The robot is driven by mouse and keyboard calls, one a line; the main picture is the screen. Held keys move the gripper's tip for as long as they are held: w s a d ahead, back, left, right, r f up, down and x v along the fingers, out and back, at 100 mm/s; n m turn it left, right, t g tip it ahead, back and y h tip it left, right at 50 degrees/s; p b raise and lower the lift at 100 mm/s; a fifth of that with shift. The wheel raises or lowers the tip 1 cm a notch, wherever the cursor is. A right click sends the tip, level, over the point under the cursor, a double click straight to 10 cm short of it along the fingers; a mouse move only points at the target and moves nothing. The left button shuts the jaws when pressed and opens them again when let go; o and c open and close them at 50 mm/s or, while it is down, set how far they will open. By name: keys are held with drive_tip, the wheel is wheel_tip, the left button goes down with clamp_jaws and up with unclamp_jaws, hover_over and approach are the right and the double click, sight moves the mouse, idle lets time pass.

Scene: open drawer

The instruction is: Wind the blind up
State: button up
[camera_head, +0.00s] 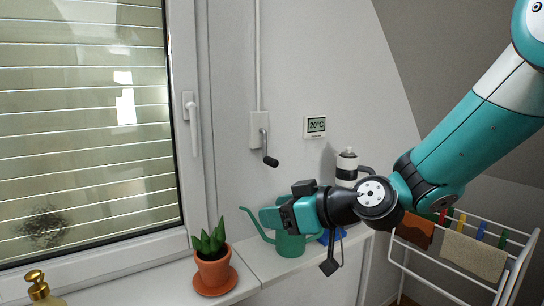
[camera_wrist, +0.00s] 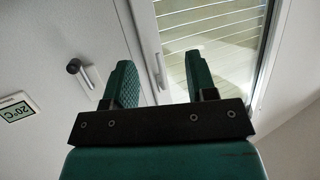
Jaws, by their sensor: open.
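The blind (camera_head: 90,130) hangs lowered outside the window, its slats covering the pane with thin bright gaps between them. It also shows in the wrist view (camera_wrist: 225,40). A crank (camera_head: 266,148) with a dark grip sticks out of a small white box (camera_head: 259,124) on the wall right of the window. In the wrist view the crank (camera_wrist: 79,70) lies left of my fingers. My gripper (camera_head: 272,214) is open and empty, below the crank and apart from it. It also shows in the wrist view (camera_wrist: 159,62).
A teal watering can (camera_head: 290,246) stands on the sill behind my gripper. A white-and-dark pot (camera_head: 347,167) and drying rack (camera_head: 470,222) are right. The window handle (camera_head: 194,125) is left of the crank.

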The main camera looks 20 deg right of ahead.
sight(276, 163)
drive_tip(key=w+d+r+m+t+h+p, duration=0.2)
drive_tip(key=w+d+m+t+h, duration=0.15)
drive_tip(key=w+d+t, duration=0.5)
drive_tip(key=shift+n+g+h, duration=0.25)
drive_tip(key=shift+g+h, duration=0.1)
drive_tip(key=shift+g, duration=0.4)
drive_tip(key=p+x, duration=0.3)
drive_tip(key=x, duration=0.2)
drive_tip(key=d+p+x, duration=0.1)
drive_tip(key=p+x, duration=0.3)
drive_tip(key=x, duration=0.1)
drive_tip(key=p+x, duration=0.3)
drive_tip(key=x, duration=0.2)
drive_tip(key=shift+w+d+p, duration=0.3)
drive_tip(key=shift+w+p, duration=0.1)
drive_tip(key=shift+w, duration=0.05)
drive_tip(key=shift+w+a+f, duration=0.15)
drive_tip(key=shift+w+a, duration=0.05)
drive_tip(key=shift+w, duration=0.3)
clamp_jaws()
